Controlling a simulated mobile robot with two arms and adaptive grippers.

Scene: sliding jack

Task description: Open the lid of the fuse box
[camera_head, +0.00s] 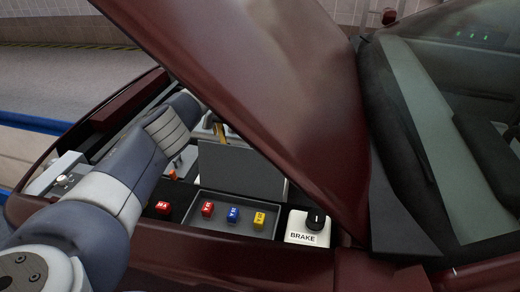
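The fuse box (198,224) is a dark shallow tray in the engine bay of the dark red car. Its grey lid (240,170) stands raised along the tray's far edge, so the inside shows. In the tray are a red fuse (207,208), a blue fuse (233,215) and a yellow fuse (259,220). My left arm comes in from the left and reaches under the hood, behind and left of the lid. Its gripper is not clearly visible there, and I cannot tell whether it touches the lid. My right gripper is out of view.
The raised hood (270,80) slants over the bay and limits room above. Another red fuse (163,208) sits left of the tray. A white brake reservoir (307,228) with a black cap stands to the right. The windshield (470,90) is farther right.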

